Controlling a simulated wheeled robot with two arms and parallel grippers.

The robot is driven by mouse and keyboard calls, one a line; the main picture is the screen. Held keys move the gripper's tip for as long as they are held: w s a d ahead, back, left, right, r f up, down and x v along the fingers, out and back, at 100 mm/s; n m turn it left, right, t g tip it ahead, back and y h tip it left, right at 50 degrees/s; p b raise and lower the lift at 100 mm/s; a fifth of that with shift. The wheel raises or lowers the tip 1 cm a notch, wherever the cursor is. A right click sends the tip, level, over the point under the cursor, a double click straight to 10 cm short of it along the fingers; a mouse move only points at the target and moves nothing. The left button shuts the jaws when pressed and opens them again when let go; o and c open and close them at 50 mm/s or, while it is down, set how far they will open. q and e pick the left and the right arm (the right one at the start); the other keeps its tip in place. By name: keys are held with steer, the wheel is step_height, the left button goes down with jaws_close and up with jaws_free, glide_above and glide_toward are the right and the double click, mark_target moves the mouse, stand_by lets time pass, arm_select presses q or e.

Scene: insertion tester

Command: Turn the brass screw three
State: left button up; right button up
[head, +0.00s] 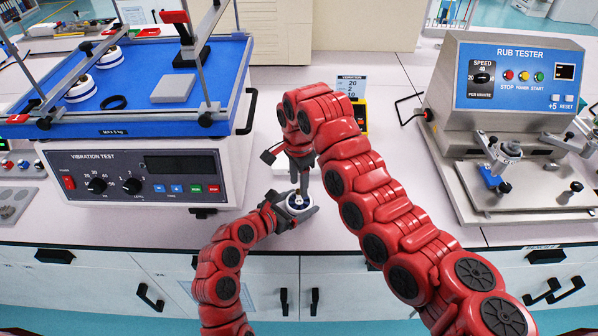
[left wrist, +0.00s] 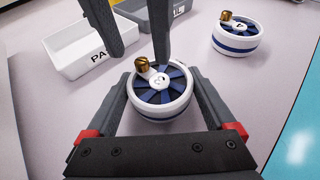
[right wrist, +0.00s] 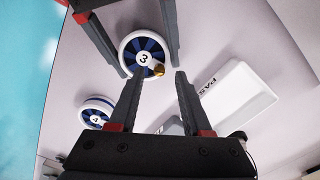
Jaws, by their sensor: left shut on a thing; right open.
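A round white part with a blue spoked face and the number 3 (left wrist: 163,98) has a brass screw (left wrist: 142,65) at its rim. The part shows small in the head view (head: 299,204) and from above in the right wrist view (right wrist: 135,48). My left gripper (left wrist: 157,74) is shut around its sides, near the counter's front edge. My right gripper (right wrist: 158,74) is open, pointing down, one finger on each side of the brass screw (right wrist: 158,70). I cannot tell whether either finger touches the screw. In the head view my right gripper (head: 312,180) partly hides the part.
A second such part (left wrist: 240,42) with a brass screw stands nearby; its number looks like 4 in the right wrist view (right wrist: 97,108). A white tray (left wrist: 75,62) and a grey tray (left wrist: 178,8) are close. The vibration tester (head: 140,180) is left, the rub tester (head: 510,110) right.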

step_height(320, 180, up, 12)
stand_by(0.5)
steer(key=shift+f, duration=0.1)
arm_select(q)
steer(key=o, duration=1.2)
steer(key=shift+c, duration=0.2)
steer(key=v, duration=0.9)
steer(key=shift+a+r, duration=0.15)
steer(key=shift+a, duration=0.05)
steer(key=p+v, duration=0.6)
steer(key=shift+s+a+r, duration=0.15)
steer(key=shift+s+r, duration=0.05)
steer(key=shift+r, duration=0.15)
steer(key=shift+s+a+p, duration=0.35)
steer(key=shift+s+p, duration=0.15)
steer(key=shift+p, duration=0.45)
arm_select(e)
step_height(320, 180, up, 8)
arm_select(q)
steer(key=shift+s+f, duration=0.1)
steer(key=shift+s, duration=0.05)
arm_select(e)
steer(key=shift+f, duration=0.15)
